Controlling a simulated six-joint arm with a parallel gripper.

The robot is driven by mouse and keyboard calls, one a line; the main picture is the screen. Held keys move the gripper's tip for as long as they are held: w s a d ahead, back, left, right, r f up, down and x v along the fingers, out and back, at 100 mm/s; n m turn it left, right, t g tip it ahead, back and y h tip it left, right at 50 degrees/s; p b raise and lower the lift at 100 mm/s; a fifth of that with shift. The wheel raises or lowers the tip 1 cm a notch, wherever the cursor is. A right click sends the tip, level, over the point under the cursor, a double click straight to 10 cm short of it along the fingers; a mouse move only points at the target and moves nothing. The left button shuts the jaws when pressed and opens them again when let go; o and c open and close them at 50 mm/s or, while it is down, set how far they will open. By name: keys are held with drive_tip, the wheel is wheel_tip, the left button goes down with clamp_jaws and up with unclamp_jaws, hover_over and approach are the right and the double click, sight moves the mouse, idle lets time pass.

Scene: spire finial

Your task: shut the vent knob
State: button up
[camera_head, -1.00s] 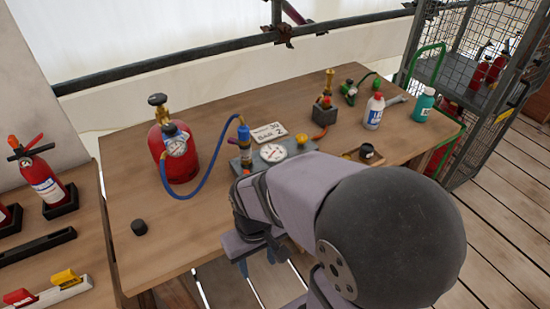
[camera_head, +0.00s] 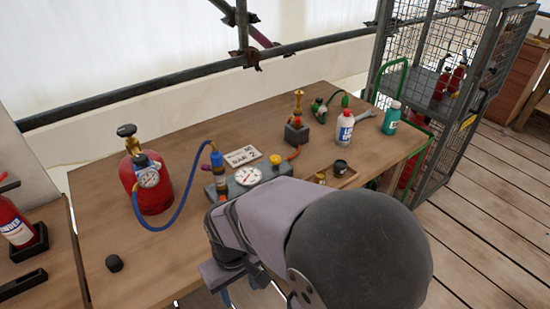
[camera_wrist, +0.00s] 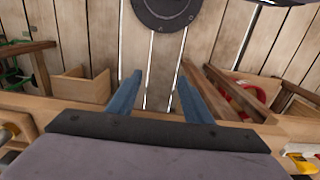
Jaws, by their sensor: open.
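A grey manifold block (camera_head: 218,190) with a round white gauge (camera_head: 248,177) sits mid-table in the head view. It has a blue fitting (camera_head: 217,160) and a yellow knob (camera_head: 276,160). A blue hose (camera_head: 186,205) links it to a red cylinder (camera_head: 153,195) with a dark-topped brass valve (camera_head: 130,137). I cannot tell which knob is the vent knob. My gripper (camera_wrist: 158,88) is open and empty in the wrist view, with its blue fingers pointing over floor planks. In the head view it hangs off the table's front edge, partly hidden by my arm, which covers the block's front.
A sign card (camera_head: 242,156), a dark block with a brass fitting (camera_head: 297,130), a white bottle (camera_head: 345,128) and a teal bottle (camera_head: 391,118) stand behind and right. A wire cage (camera_head: 420,90) stands right. The table's left front is mostly clear.

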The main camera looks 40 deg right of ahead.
sight(276, 158)
drive_tip(key=w+d+r+t+h+p, duration=0.1)
drive_tip(key=w+d+r+t+p, duration=0.1)
drive_tip(key=w+d+r+p, duration=0.4)
drive_tip(key=w+d+r+t+h+p, duration=0.1)
drive_tip(key=w+d+r+t+p, duration=0.15)
drive_tip(key=d+r+p, duration=0.4)
drive_tip(key=w+d+f+b, duration=0.1)
drive_tip(key=w+d, duration=0.1)
drive_tip(key=d, duration=0.1)
drive_tip(key=w+d+f+t+h+b, duration=0.1)
drive_tip(key=w+d+f, duration=0.1)
drive_tip(key=d, duration=0.1)
drive_tip(key=w+d+f+t+b, duration=0.1)
drive_tip(key=w+d, duration=0.1)
drive_tip(key=d, duration=0.1)
drive_tip(key=shift+w+f+m, duration=0.2)
drive_tip(key=shift+f+m, duration=0.1)
drive_tip(key=shift+m, duration=0.1)
drive_tip(key=w+d+t, duration=0.2)
drive_tip(key=d+t, duration=0.1)
drive_tip(key=w+d+m+t, duration=0.1)
drive_tip(key=d, duration=0.1)
drive_tip(key=shift+w+t, duration=0.2)
drive_tip(key=shift+t, duration=0.15)
drive_tip(key=shift+w+d+r+m+t, duration=0.2)
drive_tip(key=shift+d+r+m+t, duration=0.3)
drive_tip(key=shift+t, duration=0.5)
drive_tip(key=shift+p+x, duration=0.7)
drive_tip(key=shift+x, duration=2.95)
drive_tip(key=shift+r, duration=0.1)
